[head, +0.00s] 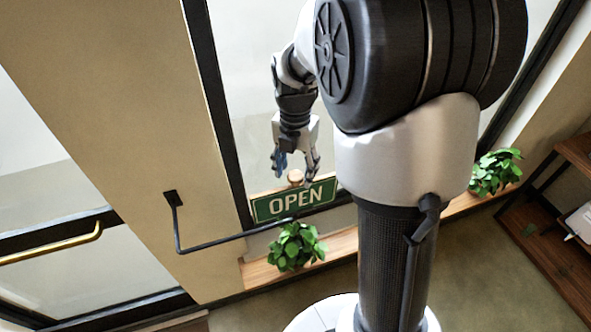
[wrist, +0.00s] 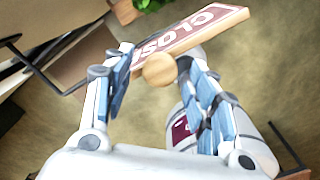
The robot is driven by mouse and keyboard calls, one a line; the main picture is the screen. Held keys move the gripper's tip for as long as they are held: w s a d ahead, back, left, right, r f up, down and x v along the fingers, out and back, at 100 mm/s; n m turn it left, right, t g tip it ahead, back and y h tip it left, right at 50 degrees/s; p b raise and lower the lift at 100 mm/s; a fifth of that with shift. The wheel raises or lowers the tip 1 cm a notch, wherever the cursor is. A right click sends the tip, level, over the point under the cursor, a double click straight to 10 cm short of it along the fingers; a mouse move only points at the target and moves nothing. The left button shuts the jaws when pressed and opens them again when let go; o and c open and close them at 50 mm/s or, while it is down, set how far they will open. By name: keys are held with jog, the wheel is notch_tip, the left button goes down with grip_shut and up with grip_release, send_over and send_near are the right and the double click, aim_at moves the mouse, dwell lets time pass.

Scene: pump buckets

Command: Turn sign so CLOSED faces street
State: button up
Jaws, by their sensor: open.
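My gripper (head: 296,167) is open, pointing down just above the sign. In the wrist view its fingertips lie either side of the knob, apparently not gripping it.
The black bracket (head: 212,245) runs from the beige wall to the sign. A leafy plant (head: 296,246) stands on the wooden ledge below. Another plant (head: 495,171) and a wooden shelf (head: 560,215) are at the right. A door with a brass handle (head: 55,250) is at the left.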

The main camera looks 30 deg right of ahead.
notch_tip(320, 180, up, 11)
jog(key=shift+r, duration=0.15)
dwell(0.5)
jog(key=s+a+f+m+t+b, duration=0.2)
jog(key=s+a+f+m+b, duration=0.3)
jog(key=s+f+m+b, duration=0.4)
jog(key=s+a+f+m+t+b, duration=0.2)
jog(key=s+a+f+m+b, duration=0.3)
jog(key=s+f+m+b, duration=0.5)
jog(key=shift+s+a+f+m+t+b, duration=0.3)
jog(key=shift+f+m+b, duration=0.3)
jog(key=shift+m, duration=2.6)
